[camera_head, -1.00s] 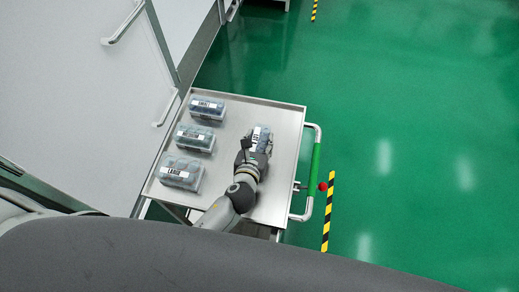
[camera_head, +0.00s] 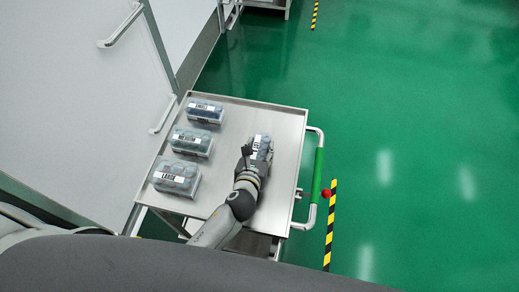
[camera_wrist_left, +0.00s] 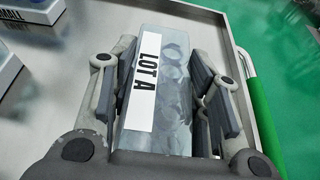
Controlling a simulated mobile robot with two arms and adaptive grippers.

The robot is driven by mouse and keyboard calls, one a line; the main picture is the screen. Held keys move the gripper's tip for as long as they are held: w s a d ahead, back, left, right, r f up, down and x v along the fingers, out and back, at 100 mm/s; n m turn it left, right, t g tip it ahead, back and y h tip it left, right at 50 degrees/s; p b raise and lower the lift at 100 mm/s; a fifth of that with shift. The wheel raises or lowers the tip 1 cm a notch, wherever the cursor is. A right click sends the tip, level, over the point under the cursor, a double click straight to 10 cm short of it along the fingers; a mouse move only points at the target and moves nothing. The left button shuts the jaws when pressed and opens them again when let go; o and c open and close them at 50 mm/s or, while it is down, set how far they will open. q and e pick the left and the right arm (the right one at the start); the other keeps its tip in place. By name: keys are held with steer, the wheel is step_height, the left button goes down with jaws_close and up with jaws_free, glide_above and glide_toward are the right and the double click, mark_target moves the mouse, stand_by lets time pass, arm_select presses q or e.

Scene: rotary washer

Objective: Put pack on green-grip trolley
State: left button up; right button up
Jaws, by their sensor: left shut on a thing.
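The pack (camera_head: 261,146) is a clear box with a white label; in the left wrist view the pack (camera_wrist_left: 172,100) reads "LOT A". My left gripper (camera_head: 251,158) is shut on it, with a finger along each long side in the left wrist view (camera_wrist_left: 165,95). The pack is over the right part of the trolley's steel tray (camera_head: 233,140); I cannot tell whether it touches the tray. The trolley has a green grip (camera_head: 317,175) on its right side, which also shows in the left wrist view (camera_wrist_left: 264,120). My right gripper is not in view.
Three labelled clear boxes stand along the tray's left side: small (camera_head: 205,112), medium (camera_head: 191,141) and large (camera_head: 176,178). White panels with handles rise left of the trolley. Green floor (camera_head: 420,120) lies open to the right, with a yellow-black strip (camera_head: 330,225).

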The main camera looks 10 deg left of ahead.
arm_select(q)
steer(key=o, duration=1.1)
steer(key=shift+f, duration=0.1)
steer(key=shift+s+r, duration=0.2)
steer(key=v, duration=1.1)
steer(key=shift+s+r, duration=0.1)
steer(key=shift+s, duration=0.2)
